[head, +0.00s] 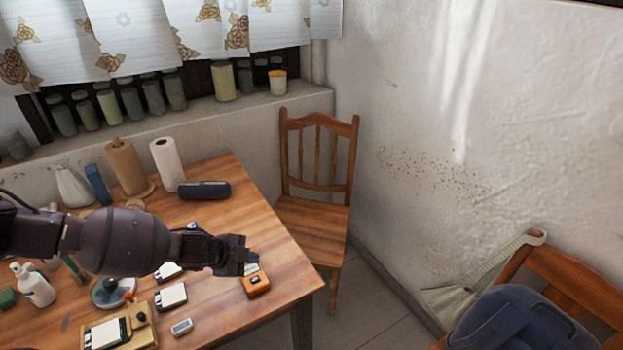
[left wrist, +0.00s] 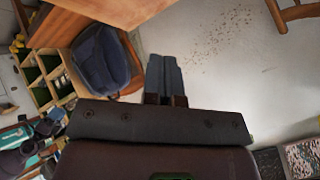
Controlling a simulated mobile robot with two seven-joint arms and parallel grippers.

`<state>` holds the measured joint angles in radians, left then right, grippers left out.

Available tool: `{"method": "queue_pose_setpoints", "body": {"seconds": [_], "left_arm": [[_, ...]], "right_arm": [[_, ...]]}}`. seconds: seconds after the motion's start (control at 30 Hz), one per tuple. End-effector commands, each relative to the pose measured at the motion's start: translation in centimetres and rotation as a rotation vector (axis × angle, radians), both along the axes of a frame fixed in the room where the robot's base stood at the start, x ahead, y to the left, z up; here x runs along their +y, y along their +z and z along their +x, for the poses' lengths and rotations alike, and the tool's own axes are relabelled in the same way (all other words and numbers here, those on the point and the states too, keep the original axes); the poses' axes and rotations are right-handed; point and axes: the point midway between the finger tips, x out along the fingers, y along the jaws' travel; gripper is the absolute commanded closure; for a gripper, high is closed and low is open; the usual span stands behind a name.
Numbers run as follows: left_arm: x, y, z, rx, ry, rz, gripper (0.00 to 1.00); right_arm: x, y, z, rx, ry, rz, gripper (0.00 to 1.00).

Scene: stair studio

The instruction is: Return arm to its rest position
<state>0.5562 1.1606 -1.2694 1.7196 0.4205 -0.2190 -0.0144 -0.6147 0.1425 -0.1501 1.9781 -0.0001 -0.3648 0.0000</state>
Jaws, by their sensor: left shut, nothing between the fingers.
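My left arm comes in from the left in the head view and reaches across above the wooden table (head: 290,262). My left gripper (head: 246,256) is over the right part of the table, near a small orange device (head: 256,284). In the left wrist view the left gripper (left wrist: 163,62) has its two fingers together with nothing between them. I cannot tell its exact height above the table. My right gripper is not in either view.
Paper towel rolls (head: 167,164), a dark case (head: 204,190), a white bottle (head: 34,285) and several small items crowd the table. A wooden chair (head: 318,222) stands behind its right edge. A blue backpack (head: 522,320) is on another chair at lower right.

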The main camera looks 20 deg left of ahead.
Motion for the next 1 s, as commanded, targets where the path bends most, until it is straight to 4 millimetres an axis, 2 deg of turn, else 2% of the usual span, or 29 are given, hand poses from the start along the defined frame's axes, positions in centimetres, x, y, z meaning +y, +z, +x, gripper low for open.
{"method": "queue_pose_setpoints", "body": {"seconds": [0.17, 0.27, 0.43, 0.6, 0.7, 0.83, 1.0], "left_arm": [[0.0, 0.0, 0.0, -0.009, -0.007, 0.023, 1.0], [-1.1, 1.9, 1.4, -0.066, -0.023, 0.025, 1.0], [-6.4, 4.8, 3.2, -0.162, -0.047, -0.058, 1.0], [-11.6, 6.3, 2.8, -0.22, -0.021, -0.187, 1.0], [-13.8, 7.0, 2.1, -0.243, 0.026, -0.274, 1.0], [-15.2, 7.4, 1.0, -0.262, 0.121, -0.383, 1.0], [-14.5, 7.1, -0.8, -0.265, 0.288, -0.496, 1.0]], "right_arm": [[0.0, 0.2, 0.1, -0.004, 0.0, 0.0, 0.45], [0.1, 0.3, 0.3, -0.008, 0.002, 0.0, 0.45], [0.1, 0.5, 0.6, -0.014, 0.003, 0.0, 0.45], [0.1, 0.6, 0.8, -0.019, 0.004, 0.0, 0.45], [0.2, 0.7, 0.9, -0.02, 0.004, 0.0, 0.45], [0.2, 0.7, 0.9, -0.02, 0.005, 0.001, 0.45], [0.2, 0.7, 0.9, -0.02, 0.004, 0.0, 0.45]]}}
